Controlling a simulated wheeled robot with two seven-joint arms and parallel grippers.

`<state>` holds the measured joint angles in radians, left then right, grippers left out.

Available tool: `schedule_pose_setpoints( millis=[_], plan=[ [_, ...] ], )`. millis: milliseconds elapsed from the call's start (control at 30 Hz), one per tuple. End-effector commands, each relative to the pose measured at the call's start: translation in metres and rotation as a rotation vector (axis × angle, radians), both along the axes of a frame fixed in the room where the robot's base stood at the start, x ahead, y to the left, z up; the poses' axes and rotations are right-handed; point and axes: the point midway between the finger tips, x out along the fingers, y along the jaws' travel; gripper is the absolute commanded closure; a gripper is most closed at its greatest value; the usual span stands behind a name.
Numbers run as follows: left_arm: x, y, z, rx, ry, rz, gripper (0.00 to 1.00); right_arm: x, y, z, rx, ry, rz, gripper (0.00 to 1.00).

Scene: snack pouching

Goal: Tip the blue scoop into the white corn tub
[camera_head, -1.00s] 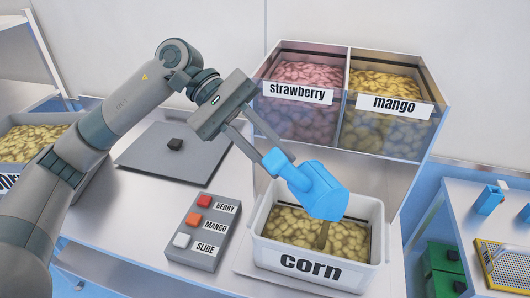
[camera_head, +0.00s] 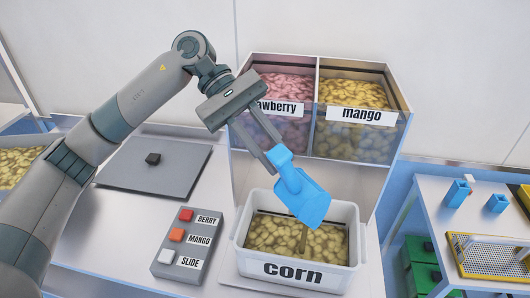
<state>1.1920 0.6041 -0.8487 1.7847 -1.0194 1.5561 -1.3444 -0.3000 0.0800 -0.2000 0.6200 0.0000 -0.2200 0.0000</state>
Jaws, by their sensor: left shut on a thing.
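The blue scoop (camera_head: 303,199) is held by its handle in my left gripper (camera_head: 272,149), which is shut on it. The scoop hangs over the white corn tub (camera_head: 293,277), with its body angled down to the right. I cannot see what the scoop contains. My right gripper is not in view.
A clear two-part bin (camera_head: 315,110) labelled strawberry and mango stands behind the tub. A button box (camera_head: 188,243) and a grey plate (camera_head: 155,165) lie to the left. A side table (camera_head: 430,200) at the right holds blue cups and a yellow-framed tray (camera_head: 490,256).

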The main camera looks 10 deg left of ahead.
Motion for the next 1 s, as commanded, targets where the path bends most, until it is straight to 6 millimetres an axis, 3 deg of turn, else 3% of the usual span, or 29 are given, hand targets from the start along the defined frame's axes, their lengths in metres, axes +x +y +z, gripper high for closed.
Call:
schedule_pose_setpoints(
  millis=[400,1000],
  plan=[
    [0.013,-0.014,0.009,0.069,0.064,-0.001,1.00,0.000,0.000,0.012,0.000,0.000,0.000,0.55],
    [0.015,-0.017,0.009,0.082,0.076,0.001,1.00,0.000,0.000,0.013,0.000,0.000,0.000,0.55]
  ],
)
